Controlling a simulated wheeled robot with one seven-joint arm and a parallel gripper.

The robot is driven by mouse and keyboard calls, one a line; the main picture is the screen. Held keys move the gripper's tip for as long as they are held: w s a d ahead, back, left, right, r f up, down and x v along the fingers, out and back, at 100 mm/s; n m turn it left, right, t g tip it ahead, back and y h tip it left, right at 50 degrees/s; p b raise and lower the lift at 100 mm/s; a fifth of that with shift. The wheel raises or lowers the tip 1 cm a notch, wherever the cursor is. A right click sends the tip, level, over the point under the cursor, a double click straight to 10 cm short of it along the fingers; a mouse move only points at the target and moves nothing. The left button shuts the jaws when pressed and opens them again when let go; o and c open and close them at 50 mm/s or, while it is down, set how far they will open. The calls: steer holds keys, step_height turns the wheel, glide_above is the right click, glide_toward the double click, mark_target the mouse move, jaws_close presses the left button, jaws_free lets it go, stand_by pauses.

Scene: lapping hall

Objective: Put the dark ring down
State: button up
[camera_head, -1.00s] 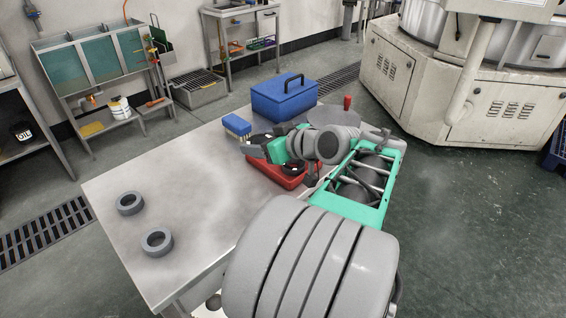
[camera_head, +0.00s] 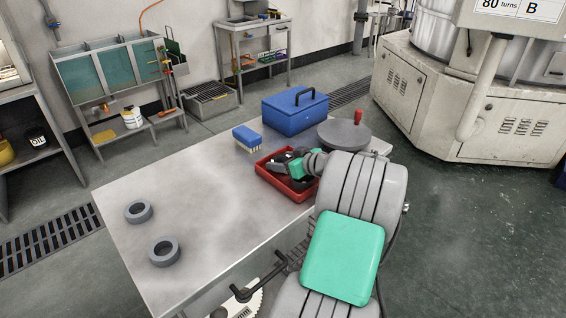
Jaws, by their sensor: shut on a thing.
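My gripper (camera_head: 279,163) is over the red tray (camera_head: 262,178) on the steel table, with its dark fingers low above the tray. It is shut on the dark ring, which is mostly hidden by the fingers and the arm; I cannot tell whether the ring touches the tray. Dark shapes show inside the tray beside the gripper, partly covered by the wrist. Two grey rings, a far one (camera_head: 138,202) and a near one (camera_head: 155,256), lie flat and apart on the left part of the table.
The steel table (camera_head: 205,205) is bare between the grey rings and the tray. A blue-backed brush (camera_head: 247,136) and a blue toolbox (camera_head: 295,115) stand behind the tray. A round grey plate with a red knob (camera_head: 345,133) is at the back right.

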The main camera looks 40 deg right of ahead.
steer(key=shift+f, duration=0.15)
steer(key=shift+f, duration=0.15)
steer(key=o, duration=1.6)
steer(key=shift+r, duration=0.2)
steer(key=v, duration=1.2)
